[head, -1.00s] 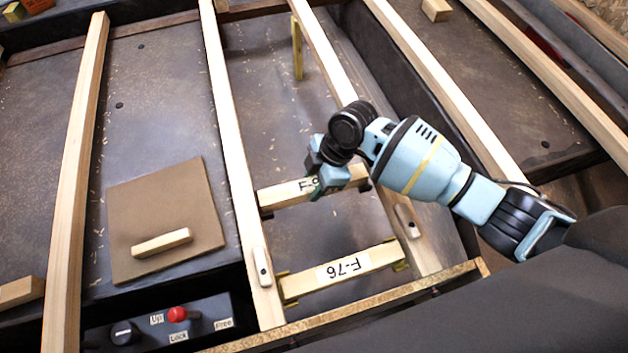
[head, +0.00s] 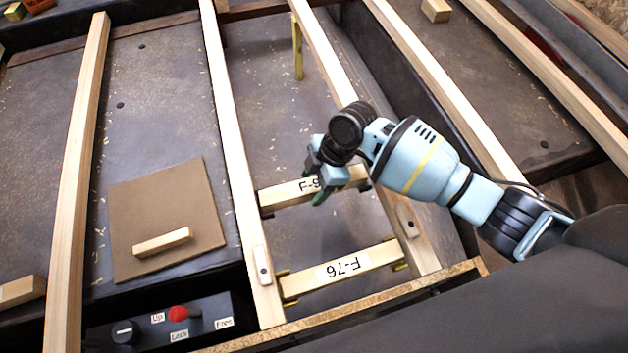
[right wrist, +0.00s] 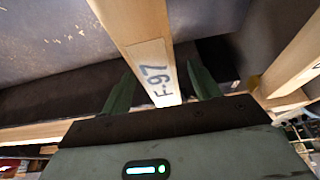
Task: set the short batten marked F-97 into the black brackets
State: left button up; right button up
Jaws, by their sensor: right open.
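The short batten marked F-97 (head: 279,198) lies level between two long rails, its label partly covered by my right gripper (head: 316,184) in the head view. Its ends meet small black brackets (head: 266,214) on the rails; the right end is partly seen and I cannot tell how fully it is seated. In the right wrist view the batten (right wrist: 137,27) with its F-97 label runs between the two green fingers of my right gripper (right wrist: 160,74), which are open with a gap on each side. My left gripper is not in view.
A second short batten, F-76 (head: 308,281), sits nearer in brass-coloured brackets. A brown board (head: 185,205) with a small wood block (head: 161,242) lies left. A control box (head: 150,327) with a red-knobbed lever stands at the front. Long rails flank the bay.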

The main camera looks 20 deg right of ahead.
jog(key=shift+r, duration=0.1)
jog(key=p+v, duration=0.2)
jog(key=v, duration=0.4)
jog(key=shift+d+r+p, duration=0.15)
jog(key=shift+r+p, duration=0.2)
jog(key=shift+d+r, duration=0.25)
jog(key=shift+r, duration=0.15)
jog(key=shift+r, duration=0.1)
